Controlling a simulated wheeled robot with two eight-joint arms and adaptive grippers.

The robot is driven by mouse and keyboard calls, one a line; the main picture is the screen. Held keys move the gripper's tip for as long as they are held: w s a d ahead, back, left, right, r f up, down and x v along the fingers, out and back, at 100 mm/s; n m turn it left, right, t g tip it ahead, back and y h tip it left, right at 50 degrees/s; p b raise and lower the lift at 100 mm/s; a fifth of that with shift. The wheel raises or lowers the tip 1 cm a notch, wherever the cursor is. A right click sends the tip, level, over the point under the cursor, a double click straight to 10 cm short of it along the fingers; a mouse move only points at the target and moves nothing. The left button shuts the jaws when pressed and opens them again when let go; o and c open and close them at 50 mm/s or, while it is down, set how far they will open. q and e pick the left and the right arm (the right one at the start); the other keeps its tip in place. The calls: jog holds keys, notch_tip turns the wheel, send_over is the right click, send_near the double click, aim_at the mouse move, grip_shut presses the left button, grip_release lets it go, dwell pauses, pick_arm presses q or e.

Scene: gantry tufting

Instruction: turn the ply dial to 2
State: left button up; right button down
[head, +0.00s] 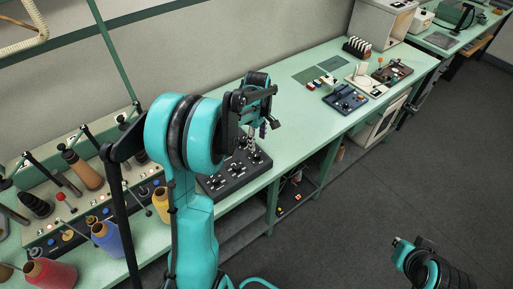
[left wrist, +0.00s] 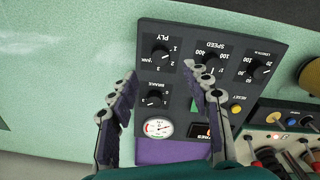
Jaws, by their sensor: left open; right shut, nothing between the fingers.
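The ply dial (left wrist: 159,55) is a black round knob on a dark square plate marked PLY, at the upper left of a dark control panel (left wrist: 184,86) in the left wrist view. Its pointer setting is too small to read surely. My left gripper (left wrist: 160,78) is open, its two purple-padded fingers spread either side of the column below the dial. I see nothing between the pads, and they appear apart from the knob. In the head view the left gripper (head: 258,130) hangs over the panel (head: 236,172). My right arm shows at the lower right; its fingers are not visible.
Beside the ply dial are a speed dial (left wrist: 208,62) and another dial (left wrist: 258,70). A brake dial (left wrist: 154,98), gauge (left wrist: 158,128) and yellow button (left wrist: 236,109) are lower.

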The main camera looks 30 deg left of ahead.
aim_at(256, 154)
pick_arm(q)
jog(key=shift+w+a+f+n, duration=0.15)
jog(key=shift+a+f+n, duration=0.1)
jog(key=shift+f+n, duration=0.05)
jog(key=shift+f, duration=0.3)
notch_tip(256, 154, down, 7)
jog(key=shift+f+b, duration=0.1)
jog(key=shift+b, duration=0.7)
jog(key=shift+c, duration=0.4)
grip_shut()
